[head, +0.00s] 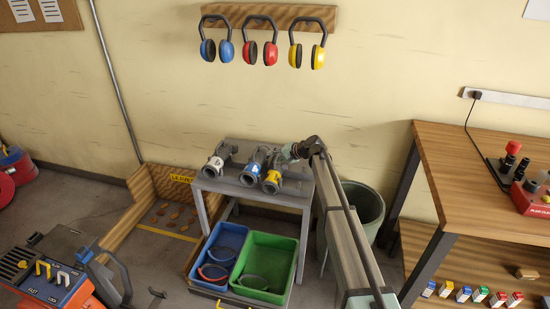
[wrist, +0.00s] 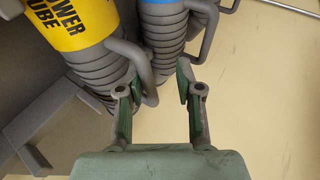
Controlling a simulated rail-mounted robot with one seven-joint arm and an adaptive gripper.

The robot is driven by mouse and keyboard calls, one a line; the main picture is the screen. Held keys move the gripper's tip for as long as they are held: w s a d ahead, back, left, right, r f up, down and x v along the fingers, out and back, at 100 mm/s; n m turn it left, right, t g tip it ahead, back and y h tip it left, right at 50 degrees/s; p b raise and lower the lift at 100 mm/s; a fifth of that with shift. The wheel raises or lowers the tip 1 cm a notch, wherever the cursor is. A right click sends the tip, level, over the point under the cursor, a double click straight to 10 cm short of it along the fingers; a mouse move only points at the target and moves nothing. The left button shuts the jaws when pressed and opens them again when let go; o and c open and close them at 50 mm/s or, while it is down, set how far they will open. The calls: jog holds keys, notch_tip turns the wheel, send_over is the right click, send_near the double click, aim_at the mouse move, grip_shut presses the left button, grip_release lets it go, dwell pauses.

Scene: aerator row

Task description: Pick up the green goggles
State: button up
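A goggle-like item (head: 254,282) lies in the green bin (head: 293,243) on the low stand. Its frame looks dark and its colour is hard to tell against the bin. My gripper (head: 288,155) is up at the right end of the grey bench, beside the tubes and above and to the right of the bins. In the wrist view my gripper (wrist: 158,82) has its two green-padded fingers apart with no item held between them. A ribbed grey tube handle shows just beyond the left finger. No goggles show in the wrist view.
The blue bin (head: 240,229) holds blue and red goggle-like items. Grey tubes with blue and yellow bands (head: 271,182) sit on the grey bench (head: 305,200). A green barrel (head: 373,212) and a wooden workbench (head: 470,170) stand to the right. Ear defenders (head: 260,50) hang on the wall.

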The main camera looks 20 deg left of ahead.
jog(key=shift+r, duration=0.25)
jog(key=v, duration=1)
jog(key=shift+d+b, duration=0.4)
jog(key=shift+b, duration=0.05)
jog(key=shift+s+d+r, duration=0.15)
jog(key=shift+d+r, duration=0.1)
jog(key=shift+r, duration=0.05)
jog(key=shift+c, duration=1.4)
jog(key=shift+d+r, duration=0.15)
jog(key=shift+d, duration=0.05)
jog(key=shift+c, duration=0.2)
